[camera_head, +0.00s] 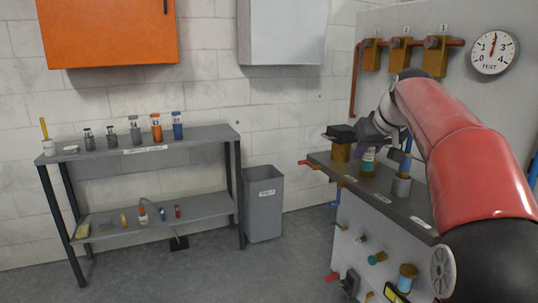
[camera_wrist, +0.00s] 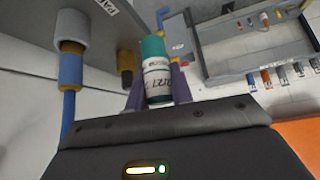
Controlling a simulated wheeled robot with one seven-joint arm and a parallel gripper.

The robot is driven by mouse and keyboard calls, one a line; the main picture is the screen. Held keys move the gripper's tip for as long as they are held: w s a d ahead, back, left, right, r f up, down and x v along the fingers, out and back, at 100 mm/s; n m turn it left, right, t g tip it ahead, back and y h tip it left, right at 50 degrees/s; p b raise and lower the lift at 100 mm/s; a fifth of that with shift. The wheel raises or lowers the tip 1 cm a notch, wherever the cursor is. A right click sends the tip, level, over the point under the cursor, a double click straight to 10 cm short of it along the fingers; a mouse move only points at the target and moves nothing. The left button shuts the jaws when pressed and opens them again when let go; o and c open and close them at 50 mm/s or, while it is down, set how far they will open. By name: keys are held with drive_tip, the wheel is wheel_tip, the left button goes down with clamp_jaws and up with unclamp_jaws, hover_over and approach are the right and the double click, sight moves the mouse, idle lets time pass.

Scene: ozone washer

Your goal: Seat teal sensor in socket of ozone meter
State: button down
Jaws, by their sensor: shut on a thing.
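The teal sensor (camera_wrist: 157,75), with a teal end and a white printed label, is between my gripper's fingers in the wrist view. My gripper (camera_head: 370,143) is shut on it above the grey bench at the right of the head view, where the sensor (camera_head: 368,155) looks small. A brass piece with a dark end (camera_wrist: 125,63) shows beside the sensor in the wrist view. I cannot tell which fixture is the ozone meter or see inside its socket.
A blue cylinder in a grey collar (camera_head: 402,184) stands right of the sensor. A brass post with a black top (camera_head: 341,143) is to its left. Valves line the bench front. A shelf (camera_head: 200,136) with several bottles and a grey bin (camera_head: 264,205) stand at left.

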drive_tip(key=s+a+f, duration=0.2)
drive_tip(key=s+f, duration=0.1)
drive_tip(key=f, duration=1.1)
drive_tip(key=s+a+f+m+h, duration=0.1)
drive_tip(key=s+a+f, duration=0.2)
drive_tip(key=f, duration=1.2)
drive_tip(key=s+a+f+m, duration=0.1)
drive_tip(key=s+a+f, duration=0.2)
drive_tip(key=f, duration=1.1)
drive_tip(key=shift+f, duration=0.4)
drive_tip(key=shift+s, duration=0.1)
